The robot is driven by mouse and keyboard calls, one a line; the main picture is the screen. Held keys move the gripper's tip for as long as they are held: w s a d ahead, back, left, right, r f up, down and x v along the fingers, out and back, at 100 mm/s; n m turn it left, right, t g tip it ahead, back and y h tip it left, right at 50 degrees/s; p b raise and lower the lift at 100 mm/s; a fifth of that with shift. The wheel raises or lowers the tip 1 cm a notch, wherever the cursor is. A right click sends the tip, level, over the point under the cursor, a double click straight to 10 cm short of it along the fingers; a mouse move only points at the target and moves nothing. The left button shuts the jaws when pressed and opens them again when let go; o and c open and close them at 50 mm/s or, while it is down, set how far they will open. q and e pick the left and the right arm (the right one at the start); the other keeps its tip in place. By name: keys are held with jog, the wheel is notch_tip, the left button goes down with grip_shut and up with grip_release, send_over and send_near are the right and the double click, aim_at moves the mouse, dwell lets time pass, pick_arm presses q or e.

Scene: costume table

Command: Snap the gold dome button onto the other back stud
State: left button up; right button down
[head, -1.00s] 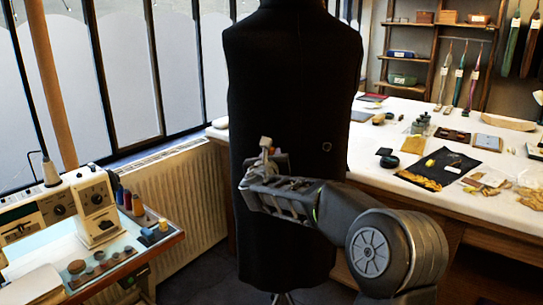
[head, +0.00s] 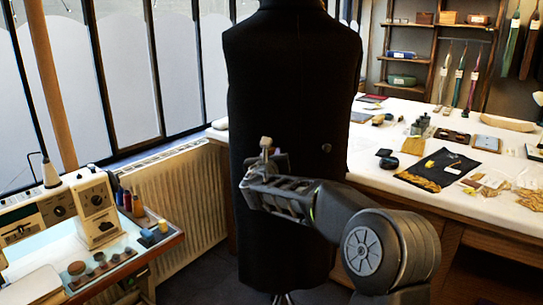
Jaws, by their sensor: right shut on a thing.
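The black coat (head: 290,90) hangs on a stand in the middle of the head view, its back facing me. A small round stud or button (head: 326,148) shows on the right side of the back, too small to make out well. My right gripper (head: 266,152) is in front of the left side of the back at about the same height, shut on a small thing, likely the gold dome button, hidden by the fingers. The stud behind it is hidden too. I cannot tell whether the gripper touches the cloth. My left gripper is out of view.
A white worktable (head: 400,165) with many small items stands at the right behind the coat. A sewing table (head: 120,262) with a machine (head: 92,205) and spools stands at the left. A radiator (head: 185,205) is under the window. Floor shows between.

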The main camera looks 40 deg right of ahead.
jog(key=c, duration=1.1)
grip_release()
jog(key=shift+c, duration=0.2)
jog(key=shift+o, duration=0.2)
jog(key=o, duration=0.4)
jog(key=shift+o, duration=0.2)
jog(key=f+b+v, duration=0.1)
jog(key=b+v, duration=0.2)
jog(key=v, duration=0.5)
